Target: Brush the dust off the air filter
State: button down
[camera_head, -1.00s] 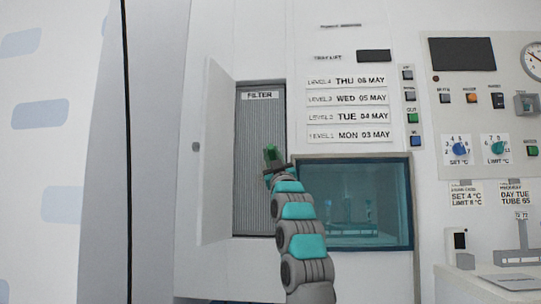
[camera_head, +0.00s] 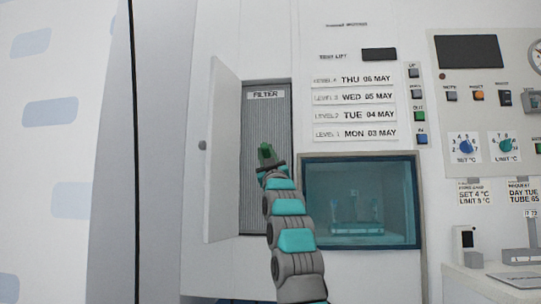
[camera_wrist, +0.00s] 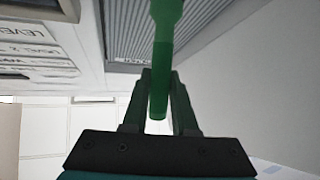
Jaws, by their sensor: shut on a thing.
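The air filter (camera_head: 279,190) is a tall grey ribbed panel with a "FILTER" label at its top, set in an open recess. In the wrist view its ribbed face (camera_wrist: 135,25) shows at the top. My gripper (camera_head: 268,166) is in front of the filter's middle. In the wrist view my gripper (camera_wrist: 159,90) is shut on a green handle (camera_wrist: 164,50), seemingly the brush. The brush's far end runs out of the top of the wrist view, so its bristles are hidden. I cannot tell whether it touches the filter. No dust is clearly visible.
The white cabinet door (camera_head: 224,150) stands open at the left of the recess. Level labels (camera_head: 354,106) and buttons are to the right. A teal glass window (camera_head: 330,185) is below them. A control panel (camera_head: 490,120) with knobs is at the far right.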

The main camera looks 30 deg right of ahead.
jog(key=shift+w+a+h, duration=0.1)
jog(key=shift+w+h, duration=0.1)
jog(key=shift+h, duration=0.1)
jog(key=shift+s+d+p, duration=0.3)
jog(key=shift+s+d, duration=0.3)
jog(key=shift+d, duration=0.25)
jog(key=shift+d, duration=0.1)
jog(key=shift+s+d+p, duration=0.3)
jog(key=shift+s+d, duration=0.25)
jog(key=shift+d, duration=0.05)
jog(key=shift+a+f, duration=0.1)
jog(key=shift+w+a+f+b, duration=0.55)
jog(key=shift+w+a+b, duration=0.1)
jog(key=shift+b, duration=0.1)
jog(key=shift+a, duration=0.1)
